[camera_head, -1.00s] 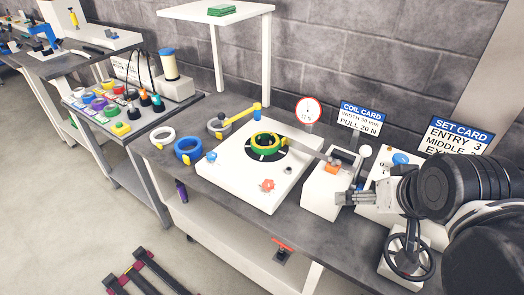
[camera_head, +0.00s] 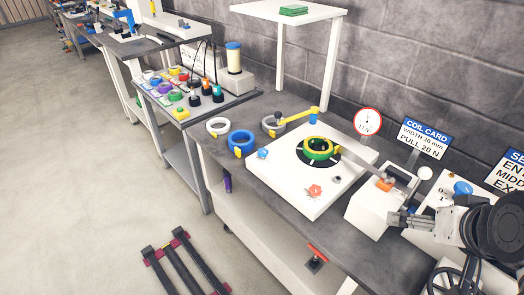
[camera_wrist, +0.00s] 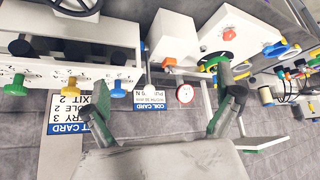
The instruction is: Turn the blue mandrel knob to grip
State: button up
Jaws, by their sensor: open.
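A small blue knob (camera_head: 262,153) stands on the left corner of the white coil plate (camera_head: 282,185), beside the green and yellow coil (camera_head: 320,148). I take it for the mandrel knob; its setting is too small to read. A red knob (camera_head: 314,191) is on the plate's front part. My gripper (camera_head: 397,219) is at the right, by the white box, well apart from the blue knob. In the wrist view its two fingers are spread with nothing between them (camera_wrist: 160,98).
A white box (camera_head: 372,212) with an orange part stands right of the plate. Another blue knob (camera_head: 463,188) is on the unit behind my gripper. A yellow crank arm (camera_head: 299,112) rises behind the plate. Blue (camera_head: 241,142) and white (camera_head: 219,127) rings lie left. A shelf (camera_head: 290,12) stands above.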

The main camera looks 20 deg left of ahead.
jog(key=shift+w+a+r, duration=0.1)
jog(key=shift+r, duration=0.05)
jog(key=shift+c, duration=1.2)
jog(key=w+r+n, duration=0.1)
jog(key=w+a+r+n, duration=0.2)
jog(key=w, duration=0.1)
jog(key=shift+g, duration=0.4)
jog(key=c, duration=0.8)
jog(key=w+a+r+n+g, duration=0.1)
jog(key=w+a+r+n, duration=0.25)
jog(key=w, duration=0.25)
jog(key=shift+c, duration=0.2)
jog(key=n+g, duration=0.5)
jog(key=n, duration=1.9)
send_over(262, 151)
notch_tip(262, 151, down, 13)
jog(key=shift+m, duration=0.35)
notch_tip(262, 151, down, 13)
jog(key=shift+f+p, duration=0.2)
jog(key=shift+p, duration=0.25)
jog(key=c, duration=1.1)
